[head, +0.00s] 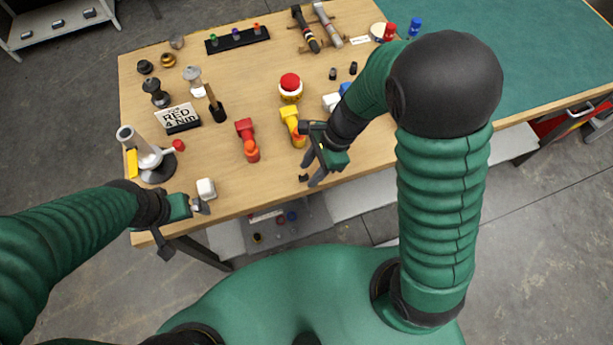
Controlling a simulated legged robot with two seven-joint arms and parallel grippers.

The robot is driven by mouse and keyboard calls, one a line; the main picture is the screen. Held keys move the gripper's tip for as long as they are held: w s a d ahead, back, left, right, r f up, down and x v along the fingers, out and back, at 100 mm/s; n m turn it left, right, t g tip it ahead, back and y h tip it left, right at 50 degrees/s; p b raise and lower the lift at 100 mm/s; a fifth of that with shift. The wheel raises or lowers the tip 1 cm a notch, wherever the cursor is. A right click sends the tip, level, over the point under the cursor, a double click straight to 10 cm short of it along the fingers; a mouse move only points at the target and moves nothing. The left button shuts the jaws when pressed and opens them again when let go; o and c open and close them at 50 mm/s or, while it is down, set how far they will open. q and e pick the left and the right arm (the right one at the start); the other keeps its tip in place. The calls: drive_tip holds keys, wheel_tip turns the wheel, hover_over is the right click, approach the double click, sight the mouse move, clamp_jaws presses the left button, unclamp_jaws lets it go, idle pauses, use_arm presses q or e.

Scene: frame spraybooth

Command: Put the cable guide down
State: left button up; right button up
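My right gripper (310,172) is low over the front edge of the wooden table, its grey fingers spread apart. I see nothing between the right fingers.
A label stand (181,117) and a grey-white device (147,154) are at left. A black rack (237,40) lies at the back. The middle of the wooden table (262,85) has free room.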

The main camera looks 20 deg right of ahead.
drive_tip(key=shift+x, duration=0.75)
drive_tip(key=shift+w+a, duration=0.1)
drive_tip(key=shift+a, duration=0.6)
drive_tip(key=shift+d, duration=0.15)
drive_tip(key=c, duration=0.5)
drive_tip(key=shift+d, duration=0.3)
clamp_jaws()
drive_tip(key=shift+a, duration=0.2)
